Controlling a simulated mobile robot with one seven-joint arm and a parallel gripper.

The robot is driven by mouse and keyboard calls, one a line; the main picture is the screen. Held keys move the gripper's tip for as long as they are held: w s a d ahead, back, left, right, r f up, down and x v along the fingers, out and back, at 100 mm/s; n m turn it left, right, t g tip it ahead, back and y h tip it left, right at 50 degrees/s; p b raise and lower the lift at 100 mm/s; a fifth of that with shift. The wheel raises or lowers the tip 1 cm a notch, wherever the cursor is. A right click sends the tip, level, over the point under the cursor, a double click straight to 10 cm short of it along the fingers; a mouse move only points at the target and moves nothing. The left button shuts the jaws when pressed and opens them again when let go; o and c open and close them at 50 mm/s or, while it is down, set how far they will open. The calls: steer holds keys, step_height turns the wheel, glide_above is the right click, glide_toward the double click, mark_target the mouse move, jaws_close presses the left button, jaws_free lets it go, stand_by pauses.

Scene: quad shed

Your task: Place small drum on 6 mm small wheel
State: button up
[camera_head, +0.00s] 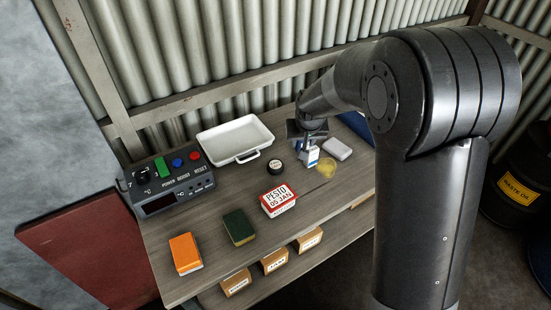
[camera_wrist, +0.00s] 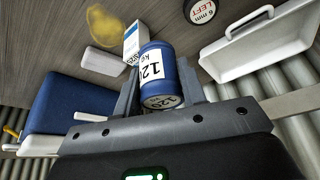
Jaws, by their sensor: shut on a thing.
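The small drum (camera_wrist: 160,72) is blue with a white label and shows in the wrist view. My gripper (camera_wrist: 160,85) is shut on it, with one finger on each side. In the head view my gripper (camera_head: 308,138) is over the right part of the bench, and I cannot clearly make out the drum there. The 6 mm small wheel (camera_head: 275,167) is a dark disc with a pale top, lying on the bench to the left of my gripper. In the wrist view the wheel (camera_wrist: 201,10) is at the top edge, partly cut off, and its label reads "6 mm LEFT". Nothing rests on it.
A white-and-blue carton (camera_head: 312,157) stands near my gripper, with a yellow patch (camera_head: 327,168) and a pale block (camera_head: 338,149) to its right. A white tray (camera_head: 236,139), a control box (camera_head: 168,184), a PESTO tub (camera_head: 279,201) and two sponges surround the wheel's side of the bench.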

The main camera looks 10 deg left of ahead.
steer(key=a+f, duration=0.1)
steer(key=a, duration=0.2)
steer(key=a+f, duration=0.4)
steer(key=a, duration=0.1)
steer(key=shift+w+a, duration=0.25)
steer(key=shift+a, duration=0.05)
steer(key=shift+f, duration=2.05)
steer(key=shift+f, duration=0.1)
steer(key=o, duration=1)
